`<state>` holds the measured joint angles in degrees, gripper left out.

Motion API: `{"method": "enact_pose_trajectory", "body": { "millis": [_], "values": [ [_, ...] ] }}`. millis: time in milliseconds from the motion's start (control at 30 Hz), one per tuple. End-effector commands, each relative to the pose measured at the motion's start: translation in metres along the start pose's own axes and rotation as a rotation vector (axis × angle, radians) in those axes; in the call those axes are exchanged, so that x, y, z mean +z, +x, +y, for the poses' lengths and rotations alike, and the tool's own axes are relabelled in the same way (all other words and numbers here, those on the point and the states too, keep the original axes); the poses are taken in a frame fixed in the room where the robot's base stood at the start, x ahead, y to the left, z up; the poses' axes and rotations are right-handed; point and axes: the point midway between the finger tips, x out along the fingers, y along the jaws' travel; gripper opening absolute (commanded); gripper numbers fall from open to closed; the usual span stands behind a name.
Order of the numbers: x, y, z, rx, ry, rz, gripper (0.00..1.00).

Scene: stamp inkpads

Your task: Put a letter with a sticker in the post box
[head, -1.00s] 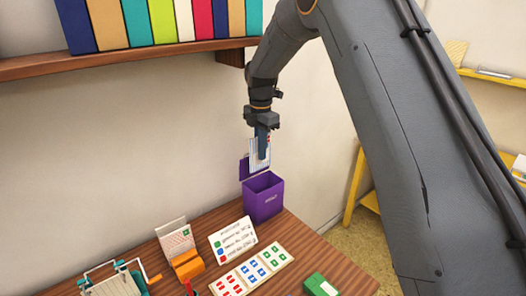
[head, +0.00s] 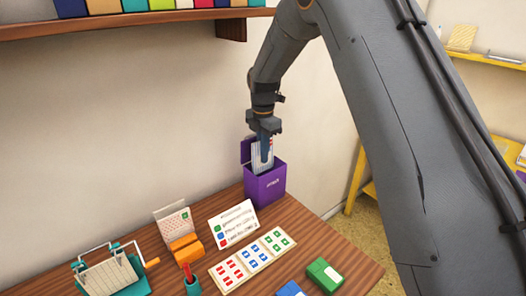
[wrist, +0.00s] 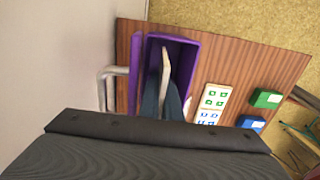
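The purple post box (head: 265,187) stands at the back of the wooden table with its lid open. It also shows in the wrist view (wrist: 191,62), where I look down into its open top. My gripper (head: 266,153) is right above the box and points down. It is shut on a white letter (head: 258,163), whose lower part is inside the box opening. The letter shows edge-on in the wrist view (wrist: 166,68), between the fingers (wrist: 164,100). A small red and blue mark shows beside the fingers; whether it is a sticker I cannot tell.
A sheet of red, blue and green stickers (head: 228,275) lies before the box, with a sign (head: 234,225) behind it. A green inkpad (head: 324,273), a blue inkpad (head: 290,289) and an orange holder (head: 186,247) are nearby. A shelf (head: 130,21) hangs above left.

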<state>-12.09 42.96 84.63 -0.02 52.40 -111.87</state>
Motion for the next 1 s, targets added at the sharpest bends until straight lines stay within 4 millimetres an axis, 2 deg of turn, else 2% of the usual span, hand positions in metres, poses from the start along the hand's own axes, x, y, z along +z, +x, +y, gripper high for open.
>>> {"method": "enact_pose_trajectory", "body": {
  "millis": [233,300,400,733,1000],
  "values": [
    [0.0,0.001,0.0,0.0,0.0,0.0,0.0],
    [0.0,0.001,0.0,0.0,0.0,0.0,0.12],
    [0.0,0.001,0.0,0.0,0.0,0.0,0.26],
    [0.0,-0.001,0.0,0.0,0.0,0.0,0.26],
    [0.0,-0.018,0.0,0.001,0.0,0.0,0.26]
  ]
}}
